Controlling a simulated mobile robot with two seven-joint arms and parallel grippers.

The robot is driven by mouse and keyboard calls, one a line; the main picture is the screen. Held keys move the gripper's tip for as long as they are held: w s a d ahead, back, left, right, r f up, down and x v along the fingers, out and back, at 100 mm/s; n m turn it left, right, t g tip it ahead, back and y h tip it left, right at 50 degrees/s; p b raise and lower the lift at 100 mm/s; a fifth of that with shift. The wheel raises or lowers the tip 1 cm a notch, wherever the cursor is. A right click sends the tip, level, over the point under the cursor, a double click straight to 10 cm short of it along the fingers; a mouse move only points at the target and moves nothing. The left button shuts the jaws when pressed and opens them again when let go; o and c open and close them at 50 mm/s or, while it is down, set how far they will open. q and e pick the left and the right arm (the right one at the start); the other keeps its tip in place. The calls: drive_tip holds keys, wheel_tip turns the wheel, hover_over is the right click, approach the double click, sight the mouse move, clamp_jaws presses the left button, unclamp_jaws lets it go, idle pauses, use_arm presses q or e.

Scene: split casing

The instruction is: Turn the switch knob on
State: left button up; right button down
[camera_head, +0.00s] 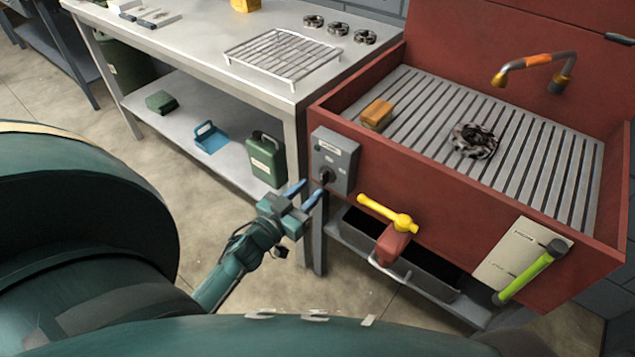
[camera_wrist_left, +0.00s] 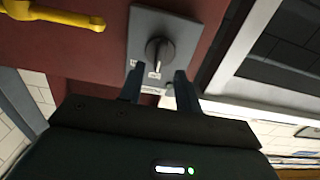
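A grey switch box (camera_head: 336,151) is fixed to the front left of the red wash basin, with a dark round switch knob (camera_head: 326,175) low on its face. In the left wrist view the knob (camera_wrist_left: 159,50) sits on the grey plate (camera_wrist_left: 183,28), and a small pale label shows below it. My left gripper (camera_head: 304,192) is just in front of the box, its two fingers apart and empty. In the left wrist view its fingertips (camera_wrist_left: 158,80) point at the knob, with one on either side just short of it; contact is not visible. My right gripper is not seen.
Open floor lies left.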

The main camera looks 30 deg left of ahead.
sight(321, 179)
use_arm(q)
drive_tip(key=shift+w+d, duration=0.2)
drive_tip(key=shift+w, duration=1.8)
drive_tip(key=shift+c, duration=0.4)
clamp_jaws()
